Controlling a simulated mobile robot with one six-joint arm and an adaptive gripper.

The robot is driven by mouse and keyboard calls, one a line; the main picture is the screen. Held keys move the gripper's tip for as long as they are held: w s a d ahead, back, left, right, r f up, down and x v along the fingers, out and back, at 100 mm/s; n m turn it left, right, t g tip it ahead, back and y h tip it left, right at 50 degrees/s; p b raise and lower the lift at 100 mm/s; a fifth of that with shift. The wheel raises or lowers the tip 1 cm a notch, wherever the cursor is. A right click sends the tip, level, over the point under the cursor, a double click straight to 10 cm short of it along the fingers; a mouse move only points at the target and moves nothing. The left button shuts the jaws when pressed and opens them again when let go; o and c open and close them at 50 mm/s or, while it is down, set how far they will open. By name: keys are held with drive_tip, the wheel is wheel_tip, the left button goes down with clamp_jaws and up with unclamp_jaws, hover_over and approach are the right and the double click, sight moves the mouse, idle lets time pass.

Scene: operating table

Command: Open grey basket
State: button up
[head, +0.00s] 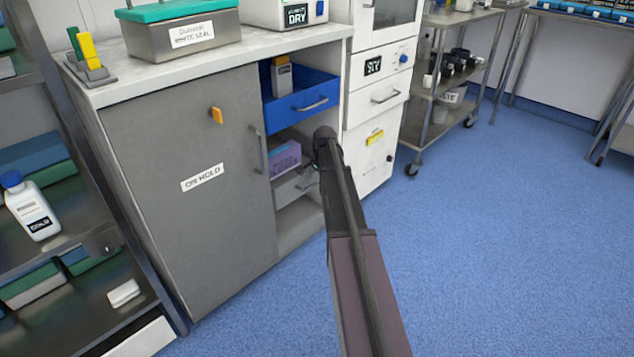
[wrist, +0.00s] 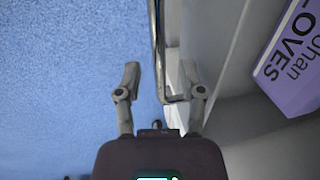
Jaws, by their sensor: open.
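The grey basket (head: 288,188) sits in the open bay of the cabinet, below the purple box. Its right part is hidden behind my arm in the head view. In the wrist view, a metal bar handle (wrist: 156,40) runs between the two fingers of my gripper (wrist: 161,74), in front of a pale panel that appears to be the basket's front. My gripper is open, one finger on each side of the bar, with visible gaps. Whether either finger touches it is not clear. The basket looks pushed in.
A purple glove box (head: 285,157) stands just above the basket and shows close by in the wrist view (wrist: 292,55). A blue drawer (head: 302,98) is above it. A closed grey door (head: 190,190) with a vertical handle is left. The blue floor (head: 490,230) at right is clear.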

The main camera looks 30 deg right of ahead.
drive_tip(key=shift+c, duration=0.2)
clamp_jaws()
drive_tip(key=shift+s, duration=0.1)
